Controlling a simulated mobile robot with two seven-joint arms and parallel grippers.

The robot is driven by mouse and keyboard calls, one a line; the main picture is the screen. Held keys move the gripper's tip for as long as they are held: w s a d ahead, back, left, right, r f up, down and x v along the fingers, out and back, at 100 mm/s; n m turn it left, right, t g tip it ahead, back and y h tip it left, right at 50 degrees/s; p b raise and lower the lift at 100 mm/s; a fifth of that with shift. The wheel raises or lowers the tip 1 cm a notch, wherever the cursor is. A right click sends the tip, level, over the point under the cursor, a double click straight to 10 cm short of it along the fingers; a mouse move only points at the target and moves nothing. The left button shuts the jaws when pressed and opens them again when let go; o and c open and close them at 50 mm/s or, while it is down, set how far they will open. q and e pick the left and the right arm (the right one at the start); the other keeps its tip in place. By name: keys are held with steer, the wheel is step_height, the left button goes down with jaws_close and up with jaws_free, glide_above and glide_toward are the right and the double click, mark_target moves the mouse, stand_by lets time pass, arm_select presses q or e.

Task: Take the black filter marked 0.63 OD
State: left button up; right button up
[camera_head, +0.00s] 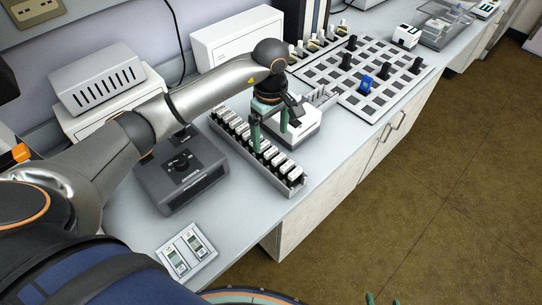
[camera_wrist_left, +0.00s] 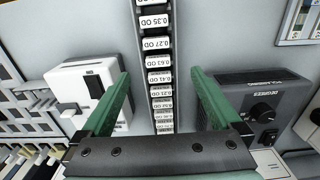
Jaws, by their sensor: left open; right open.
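A long narrow rack (camera_head: 297,184) holds a row of black filters with white labelled tops. In the left wrist view the row runs up the middle. One label there appears to read 0.63 OD (camera_wrist_left: 158,61), but the print is small. Labels reading 0.35 OD (camera_wrist_left: 152,22) and 0.27 OD (camera_wrist_left: 155,43) are farther up. My left gripper (camera_head: 270,138) is above the rack, pointing down; in its wrist view (camera_wrist_left: 160,73) the green fingers are open on both sides of the row, with nothing held. My right gripper (camera_head: 382,299) shows only its green fingertips at the bottom edge, apart.
A dark grey control box (camera_head: 181,170) with a knob stands left of the rack. A white device (camera_head: 300,127) stands close on the right. A grid board (camera_head: 355,75) with a blue block (camera_head: 366,84) lies farther right. A small two-display panel (camera_head: 186,252) is near the front.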

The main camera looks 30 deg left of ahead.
mark_target(271, 151)
arm_select(q)
steer(key=f, duration=0.3)
steer(key=f+p, duration=0.1)
steer(key=f, duration=0.3)
steer(key=shift+w+f, duration=0.2)
steer(key=shift+f, duration=0.05)
steer(key=shift+c, duration=0.3)
steer(key=c, duration=1.4)
